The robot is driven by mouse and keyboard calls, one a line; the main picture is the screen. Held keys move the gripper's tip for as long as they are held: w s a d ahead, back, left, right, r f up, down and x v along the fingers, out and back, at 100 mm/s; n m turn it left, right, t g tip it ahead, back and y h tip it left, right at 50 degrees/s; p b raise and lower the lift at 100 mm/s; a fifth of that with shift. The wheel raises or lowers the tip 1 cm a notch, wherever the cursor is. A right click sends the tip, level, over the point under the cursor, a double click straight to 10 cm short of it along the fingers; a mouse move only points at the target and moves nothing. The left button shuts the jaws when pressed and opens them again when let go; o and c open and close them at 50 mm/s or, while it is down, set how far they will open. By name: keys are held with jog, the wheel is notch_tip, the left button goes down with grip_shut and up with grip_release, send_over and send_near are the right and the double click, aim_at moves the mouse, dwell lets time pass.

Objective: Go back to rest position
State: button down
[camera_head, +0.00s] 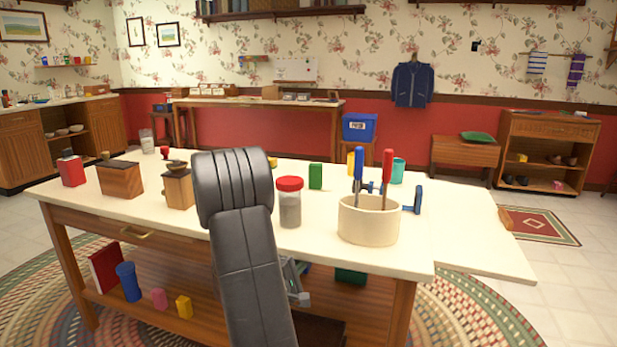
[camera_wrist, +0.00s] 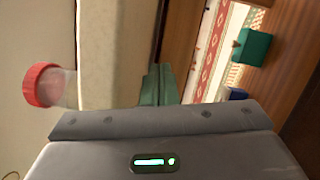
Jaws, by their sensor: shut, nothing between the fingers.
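My arm rises in the middle of the head view and folds over, in front of the table's near edge. It hides part of the tabletop and the shelf below. My gripper shows in the wrist view (camera_wrist: 158,85) as grey-green fingers close together, with nothing between them. In the head view, only a grey-green part shows beside my arm, below the table edge; most of the gripper is hidden there.
The white-topped table (camera_head: 465,235) bears a red-lidded jar (camera_head: 289,208), a cream holder (camera_head: 368,222) with screwdrivers, a green box (camera_head: 315,176) and wooden grinders (camera_head: 120,180) at left. Its lower shelf holds a blue cup (camera_head: 128,282) and a yellow block (camera_head: 184,306).

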jog(key=shift+s+a+f+p, duration=0.2)
jog(key=shift+s+a, duration=0.3)
jog(key=shift+a, duration=0.35)
jog(key=shift+s+a+f+p, duration=0.15)
jog(key=shift+s+a+p, duration=0.2)
jog(key=shift+s+a, duration=0.35)
jog(key=shift+s+a+f+p, duration=0.15)
jog(key=shift+s+a+p, duration=0.15)
jog(key=shift+a, duration=0.65)
jog(key=shift+s+r, duration=0.1)
